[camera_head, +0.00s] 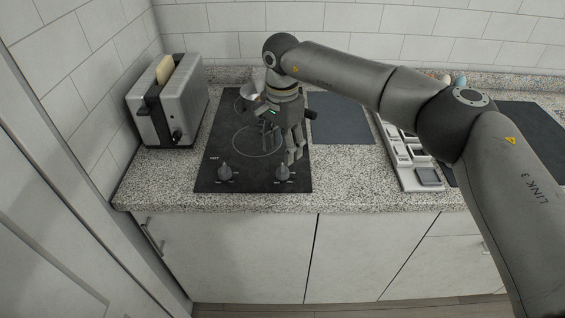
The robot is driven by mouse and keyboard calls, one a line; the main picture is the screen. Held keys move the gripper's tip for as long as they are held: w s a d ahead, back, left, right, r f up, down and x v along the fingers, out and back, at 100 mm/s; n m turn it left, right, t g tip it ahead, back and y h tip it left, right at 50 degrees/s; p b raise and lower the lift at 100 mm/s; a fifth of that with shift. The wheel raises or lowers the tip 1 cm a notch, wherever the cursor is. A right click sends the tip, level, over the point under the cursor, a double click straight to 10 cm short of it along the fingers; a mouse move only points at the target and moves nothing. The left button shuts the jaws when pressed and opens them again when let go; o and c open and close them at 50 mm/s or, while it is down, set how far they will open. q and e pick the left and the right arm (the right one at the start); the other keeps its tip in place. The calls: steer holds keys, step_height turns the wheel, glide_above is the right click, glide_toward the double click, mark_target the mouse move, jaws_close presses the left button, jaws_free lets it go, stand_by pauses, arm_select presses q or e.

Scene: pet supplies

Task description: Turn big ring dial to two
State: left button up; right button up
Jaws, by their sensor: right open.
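A black cooktop (213,160) lies on the speckled counter with two dark dials near its front edge, a left dial (225,173) and a right dial (283,173). Printed ring outlines show on its surface, partly hidden by my gripper. I cannot read any numbers at the dials or tell which one belongs to the big ring. My right gripper (284,151) is open and points down over the right part of the cooktop, just behind the right dial. No contact with the dial shows clearly. My left gripper is not in view.
A toaster (172,103) with a slice of bread stands left of the cooktop. A dark mat (340,119) and a light tray (415,178) with several compartments lie to the right, under my arm.

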mark_target(283, 167)
steer(key=f+p, duration=0.1)
steer(key=f, duration=0.4)
steer(key=shift+w+f, duration=0.1)
steer(key=shift+w, duration=0.1)
step_height(283, 167, down, 2)
steer(key=shift+f, duration=0.2)
steer(key=shift+c, duration=1.8)
steer(key=c, duration=0.7)
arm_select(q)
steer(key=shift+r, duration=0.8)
arm_select(e)
steer(key=shift+o, duration=0.2)
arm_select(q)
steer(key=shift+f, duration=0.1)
